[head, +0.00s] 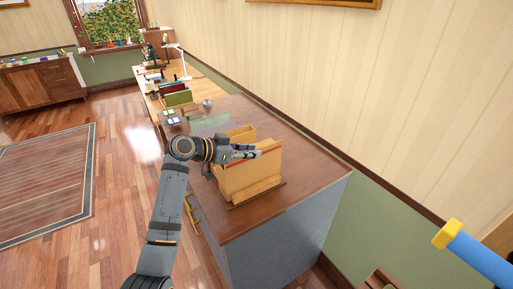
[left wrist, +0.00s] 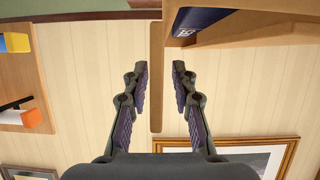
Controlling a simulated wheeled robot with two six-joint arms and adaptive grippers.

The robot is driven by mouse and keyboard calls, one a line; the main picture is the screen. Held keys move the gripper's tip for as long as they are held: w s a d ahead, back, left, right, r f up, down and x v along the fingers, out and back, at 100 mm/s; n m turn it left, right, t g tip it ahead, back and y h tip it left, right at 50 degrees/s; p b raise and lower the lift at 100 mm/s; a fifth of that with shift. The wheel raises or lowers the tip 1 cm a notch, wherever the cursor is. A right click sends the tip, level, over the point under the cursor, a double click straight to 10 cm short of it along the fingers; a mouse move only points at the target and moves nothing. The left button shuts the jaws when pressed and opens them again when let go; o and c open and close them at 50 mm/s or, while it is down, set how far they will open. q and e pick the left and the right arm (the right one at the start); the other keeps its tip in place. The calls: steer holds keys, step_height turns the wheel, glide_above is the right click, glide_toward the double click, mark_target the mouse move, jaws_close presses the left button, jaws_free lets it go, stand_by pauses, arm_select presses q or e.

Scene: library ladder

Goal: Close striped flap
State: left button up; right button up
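A light wooden box-like holder (head: 250,180) with upright panels stands on the brown desk top, its near panel edged in red along the top. I cannot make out stripes on any panel, so I cannot tell which is the striped flap. My left gripper (head: 257,154) is at the top of this holder and covers part of it. In the left wrist view the left gripper (left wrist: 159,75) is open, with a thin wooden panel edge (left wrist: 156,110) lined up between its fingers and gaps on both sides. A dark blue item with pale lettering (left wrist: 200,20) shows beside the panel. My right gripper is out of view.
The desk (head: 315,178) has bare top to the right of the holder. A green panel (head: 208,124) and small coloured pieces (head: 172,117) lie farther back. A blue bar with a yellow end (head: 478,258) is at lower right. The wall runs along the desk's right side.

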arm_select(q)
steer(key=shift+x, duration=0.75)
steer(key=shift+w+d+f, duration=0.15)
steer(key=shift+w+d, duration=0.05)
steer(key=shift+c, duration=0.3)
jaws_close()
steer(key=shift+a, duration=0.1)
steer(key=shift+w+a+f+n+g+h+b, duration=0.15)
steer(key=shift+n+g+h, duration=0.25)
steer(key=shift+n, duration=0.4)
steer(key=shift+w+a+f+n+g+h+b, duration=0.1)
steer(key=shift+w+a+n+g+h+b, duration=0.2)
steer(key=shift+n, duration=0.5)
steer(key=shift+w+f+n+g+h+b, duration=0.1)
steer(key=shift+w+n+g+h, duration=0.1)
steer(key=shift+n+g+h, duration=0.45)
steer(key=shift+n+t, duration=0.25)
